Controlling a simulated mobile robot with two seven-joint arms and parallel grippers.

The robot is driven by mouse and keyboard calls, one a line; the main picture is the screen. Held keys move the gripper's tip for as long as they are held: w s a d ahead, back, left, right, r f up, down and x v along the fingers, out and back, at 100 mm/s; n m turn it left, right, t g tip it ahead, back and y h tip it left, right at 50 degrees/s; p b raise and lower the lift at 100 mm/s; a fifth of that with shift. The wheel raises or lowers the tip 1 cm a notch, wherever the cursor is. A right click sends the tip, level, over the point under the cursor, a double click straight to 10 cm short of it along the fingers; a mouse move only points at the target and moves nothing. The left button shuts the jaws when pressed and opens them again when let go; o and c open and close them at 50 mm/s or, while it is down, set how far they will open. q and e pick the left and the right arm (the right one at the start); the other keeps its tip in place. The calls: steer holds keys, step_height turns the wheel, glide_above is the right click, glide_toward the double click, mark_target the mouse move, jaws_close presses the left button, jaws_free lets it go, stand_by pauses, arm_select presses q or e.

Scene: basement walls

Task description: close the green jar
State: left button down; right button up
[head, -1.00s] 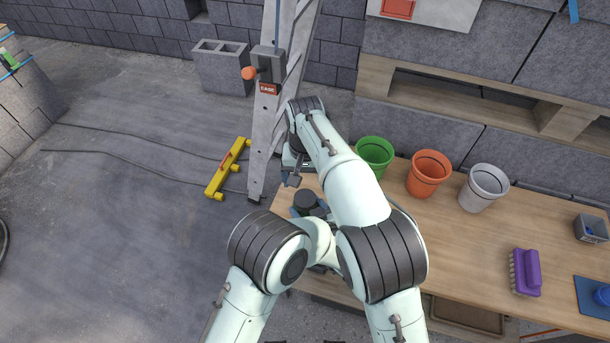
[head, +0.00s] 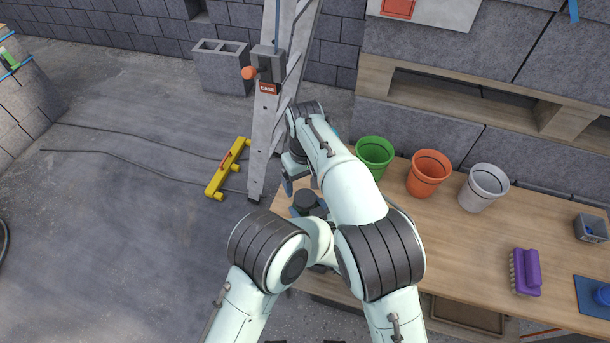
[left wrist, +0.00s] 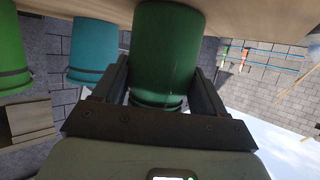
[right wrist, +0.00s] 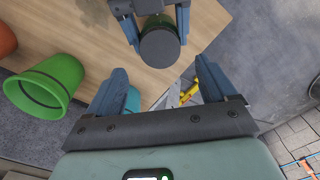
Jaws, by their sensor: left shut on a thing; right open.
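The green jar (left wrist: 165,45) is held between the fingers of my left gripper (left wrist: 158,68) in the left wrist view. In the right wrist view a dark grey round top (right wrist: 160,48), which looks like a lid, covers the upper end of the green body. This dark top (head: 305,199) also shows in the head view, near the bench's left end. My right gripper (right wrist: 159,67) is open and empty, with its fingertips pointing toward the jar and apart from it. My right arm hides part of this area in the head view.
A green pot (head: 375,153), an orange pot (head: 428,174) and a white pot (head: 484,187) stand along the back of the wooden bench (head: 450,240). A teal cup (left wrist: 92,50) is near the jar. A purple brush (head: 526,271) lies at right. A ladder (head: 270,120) stands behind.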

mark_target(305, 197)
step_height(305, 197, down, 6)
steer(key=shift+f, duration=0.15)
stand_by(0.3)
steer(key=c, duration=1.1)
steer(key=m, duration=0.6)
steer(key=shift+m, duration=0.3)
steer(key=o, duration=1.2)
steer(key=shift+c, duration=0.2)
